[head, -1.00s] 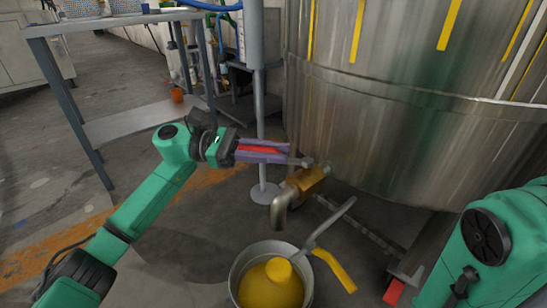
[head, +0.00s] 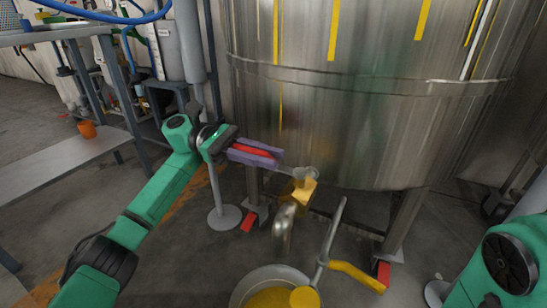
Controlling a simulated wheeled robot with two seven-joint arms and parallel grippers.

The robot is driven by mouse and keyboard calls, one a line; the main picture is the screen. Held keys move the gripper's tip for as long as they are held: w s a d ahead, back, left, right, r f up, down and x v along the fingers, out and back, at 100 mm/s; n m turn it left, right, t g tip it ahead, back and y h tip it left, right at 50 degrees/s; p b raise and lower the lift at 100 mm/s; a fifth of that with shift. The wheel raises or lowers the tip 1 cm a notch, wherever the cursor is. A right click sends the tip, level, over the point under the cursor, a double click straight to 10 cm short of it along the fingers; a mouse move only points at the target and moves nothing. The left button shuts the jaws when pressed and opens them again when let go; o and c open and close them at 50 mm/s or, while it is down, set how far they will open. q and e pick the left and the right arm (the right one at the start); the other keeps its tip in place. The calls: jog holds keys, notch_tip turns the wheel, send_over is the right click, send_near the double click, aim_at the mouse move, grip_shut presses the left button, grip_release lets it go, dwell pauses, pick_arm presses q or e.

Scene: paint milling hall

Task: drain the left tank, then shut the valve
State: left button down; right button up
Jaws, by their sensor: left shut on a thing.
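The tank (head: 340,130) is a large steel vessel with yellow streaks. A brass valve (head: 303,191) sits low at its front, with a grey spout (head: 284,220) bent downward. My left gripper (head: 255,153) has purple fingers shut on the red valve handle (head: 254,149), which points left from the valve, roughly across the spout. A grey bucket (head: 240,290) with yellow paint (head: 265,298) stands below the spout, cut by the bottom edge. I see no stream between spout and bucket. My right gripper is out of view; only my right arm shows at lower right.
A bent grey rod (head: 331,232) and a yellow handle (head: 357,276) rise beside the bucket. A grey post (head: 212,170) on a round foot stands behind my left arm. A metal table (head: 65,160) with an orange cup (head: 87,129) is at left.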

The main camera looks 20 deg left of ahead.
aim_at(235, 146)
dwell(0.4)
pick_arm(q)
jog(key=c, duration=0.8)
grip_release()
jog(key=shift+o, duration=0.2)
jog(key=a, duration=0.3)
jog(key=w+a, duration=0.1)
jog(key=a, duration=0.2)
jog(key=w+a, duration=0.1)
jog(key=a, duration=0.2)
jog(key=shift+a+r, duration=0.1)
jog(key=shift+a, duration=0.15)
jog(key=shift+w+a, duration=0.2)
jog(key=shift+a, duration=1)
